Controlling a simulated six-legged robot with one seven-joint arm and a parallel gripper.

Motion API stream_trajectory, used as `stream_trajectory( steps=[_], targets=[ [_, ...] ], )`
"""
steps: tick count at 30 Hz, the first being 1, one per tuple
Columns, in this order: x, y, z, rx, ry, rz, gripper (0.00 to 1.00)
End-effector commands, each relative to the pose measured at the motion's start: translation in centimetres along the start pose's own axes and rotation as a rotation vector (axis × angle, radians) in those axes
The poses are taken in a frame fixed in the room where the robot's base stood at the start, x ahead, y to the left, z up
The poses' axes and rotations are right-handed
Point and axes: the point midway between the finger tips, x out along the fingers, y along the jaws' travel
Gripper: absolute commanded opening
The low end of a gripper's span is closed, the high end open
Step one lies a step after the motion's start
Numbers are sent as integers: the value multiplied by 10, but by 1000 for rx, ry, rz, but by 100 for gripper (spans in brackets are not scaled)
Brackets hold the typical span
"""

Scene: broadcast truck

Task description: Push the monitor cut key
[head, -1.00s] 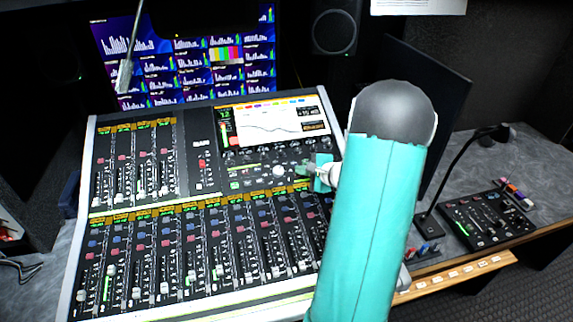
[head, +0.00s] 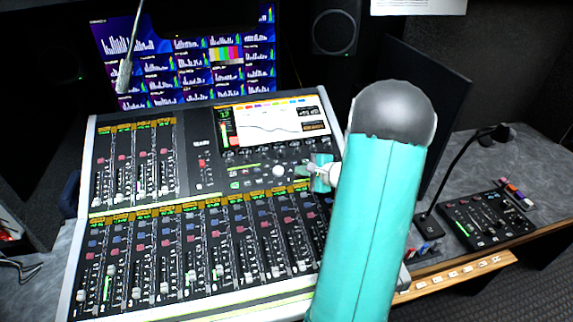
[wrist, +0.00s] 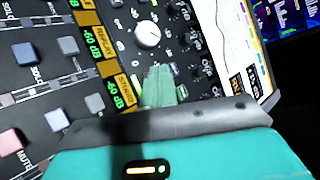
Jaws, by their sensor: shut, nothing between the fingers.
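The mixing console (head: 150,214) fills the middle of the head view, with keys, faders and knobs. My gripper (head: 304,171) is shut and empty, over the right part of its centre section, just right of the large white knob (head: 278,171). In the wrist view the closed green fingers (wrist: 158,80) point at the panel just below that white knob (wrist: 147,35). A small lit green key (wrist: 135,79) is beside the fingertips. A reddish spot shows at the tips, partly covered. I cannot read which key is the monitor cut key, nor tell whether the fingertips touch the panel.
A console touchscreen (head: 270,122) lies beyond the gripper. A gooseneck microphone (head: 452,175) and a small control box (head: 486,217) stand on the desk to the right. A dark monitor (head: 447,98) stands behind my arm. Multiview screens (head: 185,65) are at the back.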

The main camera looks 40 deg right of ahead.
Motion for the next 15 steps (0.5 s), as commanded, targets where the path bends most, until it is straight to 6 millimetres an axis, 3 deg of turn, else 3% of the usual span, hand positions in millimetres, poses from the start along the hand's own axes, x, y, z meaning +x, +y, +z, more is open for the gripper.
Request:
stream_trajectory(
  steps=[15],
  targets=[
    [6, 4, -4, 0, 0, 0, 0]
  ],
)
